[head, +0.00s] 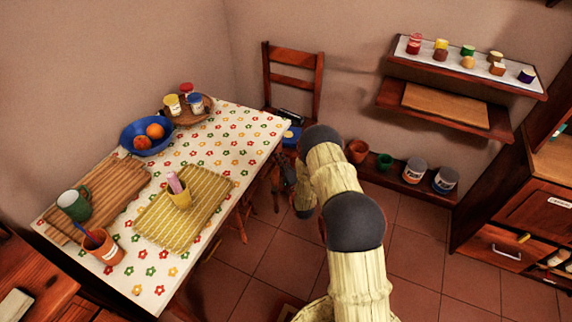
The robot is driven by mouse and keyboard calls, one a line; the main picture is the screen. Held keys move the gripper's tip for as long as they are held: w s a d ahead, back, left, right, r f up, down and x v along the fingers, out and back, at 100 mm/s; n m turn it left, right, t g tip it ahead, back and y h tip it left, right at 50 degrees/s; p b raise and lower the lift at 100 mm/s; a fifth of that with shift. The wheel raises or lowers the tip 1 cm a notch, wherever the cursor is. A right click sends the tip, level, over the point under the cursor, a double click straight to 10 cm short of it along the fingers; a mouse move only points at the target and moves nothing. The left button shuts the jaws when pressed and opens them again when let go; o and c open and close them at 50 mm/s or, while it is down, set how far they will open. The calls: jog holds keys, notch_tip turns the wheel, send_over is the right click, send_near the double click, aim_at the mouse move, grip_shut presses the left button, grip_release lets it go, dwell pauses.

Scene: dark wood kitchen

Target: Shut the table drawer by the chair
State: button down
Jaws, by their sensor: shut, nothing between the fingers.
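The table (225,133) with a flowered white cloth stands at the left, and the wooden chair (292,80) is at its far end against the wall. My gripper (284,164) is small and dark, beside the table's right side near the chair. It is shut and empty, partly hidden by my own arm. Dark wood shows under the tabletop's right edge, but the drawer cannot be made out clearly from here. I cannot tell how far it is open or whether my gripper touches it.
On the table are a blue bowl (134,143) with fruit, a yellow mat (205,215), a cutting board (128,180) and cups. Wall shelves (440,118) and a low shelf (402,184) with pots stand right. Tiled floor (425,250) is open between table and cabinet (520,195).

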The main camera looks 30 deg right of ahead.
aim_at(272, 154)
jog(key=shift+w+a, duration=0.15)
jog(key=shift+w, duration=0.05)
jog(key=shift+w+a+b, duration=0.6)
jog(key=shift+w+a, duration=0.3)
jog(key=shift+w, duration=0.2)
jog(key=shift+r, duration=0.1)
